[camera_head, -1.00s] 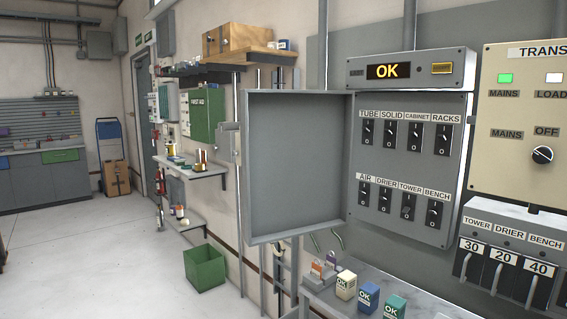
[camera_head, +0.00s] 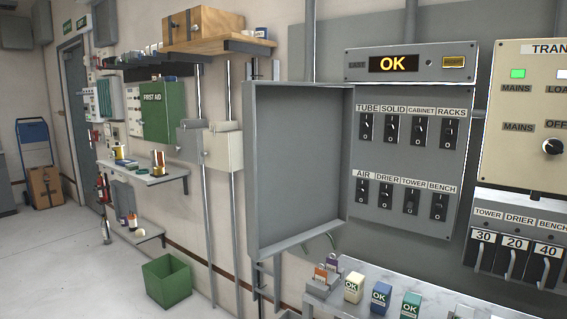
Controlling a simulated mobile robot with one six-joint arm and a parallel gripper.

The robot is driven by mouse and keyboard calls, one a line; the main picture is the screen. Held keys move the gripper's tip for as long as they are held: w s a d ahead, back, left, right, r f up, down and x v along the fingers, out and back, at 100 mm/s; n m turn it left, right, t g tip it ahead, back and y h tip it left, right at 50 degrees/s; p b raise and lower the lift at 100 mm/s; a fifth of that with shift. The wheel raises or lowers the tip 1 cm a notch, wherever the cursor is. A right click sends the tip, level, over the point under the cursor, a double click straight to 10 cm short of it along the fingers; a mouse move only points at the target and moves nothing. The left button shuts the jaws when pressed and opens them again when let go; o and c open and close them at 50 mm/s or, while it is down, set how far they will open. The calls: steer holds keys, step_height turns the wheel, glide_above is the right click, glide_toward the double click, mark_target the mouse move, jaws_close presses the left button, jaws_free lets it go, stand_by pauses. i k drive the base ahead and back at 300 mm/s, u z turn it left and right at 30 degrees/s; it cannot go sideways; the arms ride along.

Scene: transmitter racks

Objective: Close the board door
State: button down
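The board door (camera_head: 297,165) is a grey metal panel with a raised rim. It stands open, swung out to the left of the switch board (camera_head: 408,160) and hinged along the board's left edge. The board's two rows of black switches are uncovered, labelled TUBE, SOLID, CABINET, RACKS above and AIR, DRIER, TOWER, BENCH below. An OK display (camera_head: 393,64) glows above the board. My gripper is not in view.
A bench (camera_head: 340,290) with small OK-marked boxes (camera_head: 381,298) stands below the board. A row of breaker levers (camera_head: 514,257) is at right. A green bin (camera_head: 167,281) sits on the floor at left.

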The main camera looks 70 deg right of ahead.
mark_target(298, 137)
steer(key=z, duration=0.05)
steer(key=i, duration=2.35)
steer(key=z, duration=0.3)
steer(key=k, duration=0.2)
steer(key=z, duration=2.65)
